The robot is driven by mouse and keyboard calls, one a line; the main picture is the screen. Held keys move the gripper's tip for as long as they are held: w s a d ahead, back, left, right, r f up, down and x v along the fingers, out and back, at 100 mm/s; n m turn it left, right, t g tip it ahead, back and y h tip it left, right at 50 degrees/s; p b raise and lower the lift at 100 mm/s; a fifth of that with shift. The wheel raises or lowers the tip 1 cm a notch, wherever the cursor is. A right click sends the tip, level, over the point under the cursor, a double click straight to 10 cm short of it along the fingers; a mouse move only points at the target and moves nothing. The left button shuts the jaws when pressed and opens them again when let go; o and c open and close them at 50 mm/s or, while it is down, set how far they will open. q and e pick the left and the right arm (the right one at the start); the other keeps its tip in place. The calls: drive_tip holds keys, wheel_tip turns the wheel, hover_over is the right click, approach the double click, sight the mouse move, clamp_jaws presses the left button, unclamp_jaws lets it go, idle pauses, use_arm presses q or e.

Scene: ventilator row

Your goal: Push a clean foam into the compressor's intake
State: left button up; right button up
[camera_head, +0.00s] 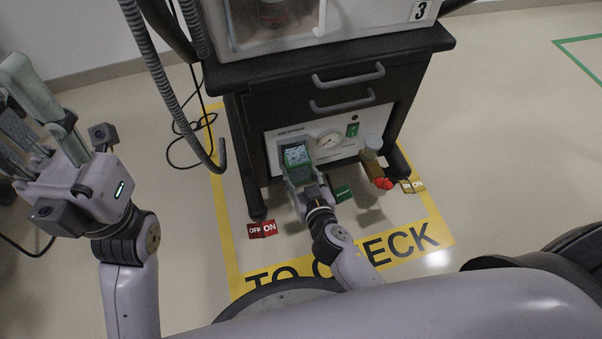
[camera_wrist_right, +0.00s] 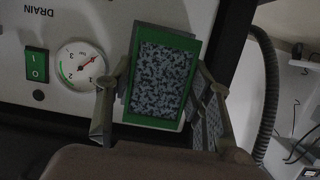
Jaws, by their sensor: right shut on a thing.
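The compressor (camera_head: 345,135) is a white panel low in a dark trolley, with a gauge and a green switch. A foam (camera_head: 296,157) with a speckled grey face and green border is at the panel's left part. My right gripper (camera_head: 300,172) is shut on it, with one finger at each side. The right wrist view shows the foam (camera_wrist_right: 162,78) upright and slightly tilted against the panel. The foam hides the intake behind it, so I cannot tell how deep it sits. My left gripper (camera_head: 45,125) is raised at the left, empty, its fingers apart.
A bottle-like jar with a red part (camera_head: 373,165) hangs at the panel's right. Red (camera_head: 262,230) and yellow (camera_head: 412,186) OFF/ON tags and a green tag (camera_head: 342,193) are low in front. A hose (camera_head: 165,85) hangs left.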

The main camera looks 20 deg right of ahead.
drive_tip(key=shift+w, duration=1.1)
idle(0.4)
idle(0.7)
drive_tip(key=o, duration=1.4)
drive_tip(key=shift+c, duration=0.2)
drive_tip(key=v, duration=1.2)
